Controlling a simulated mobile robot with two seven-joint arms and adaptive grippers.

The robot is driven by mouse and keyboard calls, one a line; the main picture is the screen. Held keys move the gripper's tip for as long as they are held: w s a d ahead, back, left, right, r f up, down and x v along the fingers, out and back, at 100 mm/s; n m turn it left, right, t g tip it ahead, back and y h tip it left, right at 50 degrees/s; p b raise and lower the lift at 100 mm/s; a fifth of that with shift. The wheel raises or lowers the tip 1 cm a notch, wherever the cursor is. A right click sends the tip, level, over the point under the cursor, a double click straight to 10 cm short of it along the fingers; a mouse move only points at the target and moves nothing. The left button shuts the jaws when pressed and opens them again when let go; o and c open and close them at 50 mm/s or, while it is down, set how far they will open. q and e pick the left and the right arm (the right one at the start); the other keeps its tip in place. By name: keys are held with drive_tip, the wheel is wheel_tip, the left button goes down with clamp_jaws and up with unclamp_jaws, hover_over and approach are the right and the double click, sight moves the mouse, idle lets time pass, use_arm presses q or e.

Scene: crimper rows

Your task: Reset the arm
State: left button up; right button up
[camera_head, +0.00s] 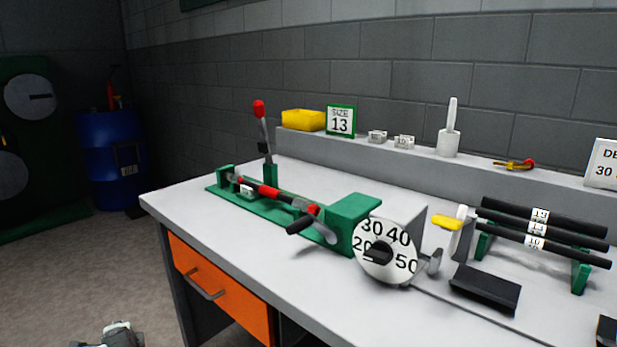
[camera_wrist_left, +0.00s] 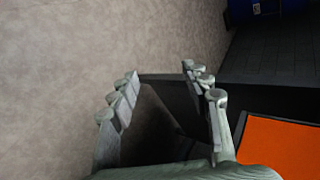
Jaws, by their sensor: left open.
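My left gripper (camera_wrist_left: 160,100) is open and empty in the left wrist view, with its two fingers apart over the floor beside the bench. In the head view only a small part of my left arm shows at the bottom left edge, low in front of the bench. The orange drawer (camera_head: 218,293) is to the right of it, and the drawer front also shows in the left wrist view (camera_wrist_left: 282,148). The gripper touches nothing that I can see. My right gripper is in neither view.
The grey bench (camera_head: 330,290) holds a green crimper (camera_head: 345,215) with a red-knobbed lever (camera_head: 259,108) and a numbered dial (camera_head: 387,250). Black rods (camera_head: 560,225) lie on a rack at right. A blue barrel (camera_head: 108,150) stands back left. Floor (camera_head: 60,285) left of the bench is clear.

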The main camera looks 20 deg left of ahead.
use_arm(q)
drive_tip(key=s+d+f+n+h, duration=0.2)
drive_tip(key=s+d+f, duration=0.2)
drive_tip(key=d+f, duration=0.3)
drive_tip(key=s+d+f+n+g+h, duration=0.1)
drive_tip(key=s+d+f, duration=0.3)
drive_tip(key=d, duration=0.4)
drive_tip(key=s+d+f+n+h, duration=0.2)
drive_tip(key=s+d+f, duration=0.1)
drive_tip(key=d+f, duration=0.4)
drive_tip(key=s+d+f+h, duration=0.1)
drive_tip(key=d, duration=0.6)
drive_tip(key=d+f+n+h, duration=0.1)
drive_tip(key=d, duration=0.5)
drive_tip(key=shift+s+d+g+h, duration=0.35)
drive_tip(key=shift+d+g+h, duration=0.05)
drive_tip(key=shift+r, duration=0.1)
